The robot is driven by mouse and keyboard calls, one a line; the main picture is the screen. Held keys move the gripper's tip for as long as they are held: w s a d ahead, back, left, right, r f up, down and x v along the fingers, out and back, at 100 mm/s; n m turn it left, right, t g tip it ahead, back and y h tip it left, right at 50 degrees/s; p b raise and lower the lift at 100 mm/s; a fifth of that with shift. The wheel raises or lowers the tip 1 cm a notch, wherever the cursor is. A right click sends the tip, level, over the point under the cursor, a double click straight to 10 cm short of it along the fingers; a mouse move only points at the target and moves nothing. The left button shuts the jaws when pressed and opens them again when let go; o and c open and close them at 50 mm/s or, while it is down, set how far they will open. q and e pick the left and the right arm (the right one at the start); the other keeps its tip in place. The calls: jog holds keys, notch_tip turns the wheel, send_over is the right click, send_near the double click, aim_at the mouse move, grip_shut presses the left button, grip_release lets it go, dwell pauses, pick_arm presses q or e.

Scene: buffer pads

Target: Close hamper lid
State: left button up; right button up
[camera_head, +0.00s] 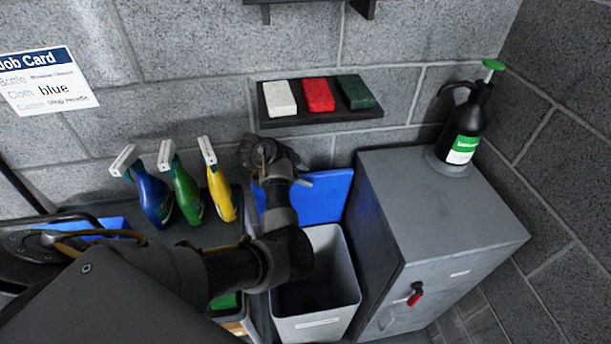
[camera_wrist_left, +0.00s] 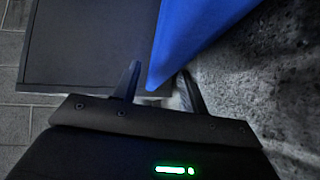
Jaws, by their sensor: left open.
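The hamper (camera_head: 318,325) is a pale grey bin, open at the top with a dark inside. Its blue lid (camera_head: 322,197) stands raised at the back, near the block wall. My left gripper (camera_head: 298,176) is at the upper left of the lid, with my forearm crossing in front of the lid's left part. In the left wrist view the open fingers (camera_wrist_left: 160,78) stand on either side of a corner of the blue lid (camera_wrist_left: 200,35). I cannot tell whether they touch it. My right gripper is not in view.
A grey cabinet (camera_head: 440,225) with a red-tagged handle stands right of the hamper, carrying a black pump bottle (camera_head: 465,130). Blue, green and yellow spray bottles (camera_head: 185,195) stand at left. A wall shelf (camera_head: 340,115) with white, red and green blocks hangs above the lid.

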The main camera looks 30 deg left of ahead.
pick_arm(q)
jog(key=shift+w+d+f, duration=0.25)
jog(key=shift+f, duration=0.1)
jog(key=shift+c, duration=0.3)
grip_shut()
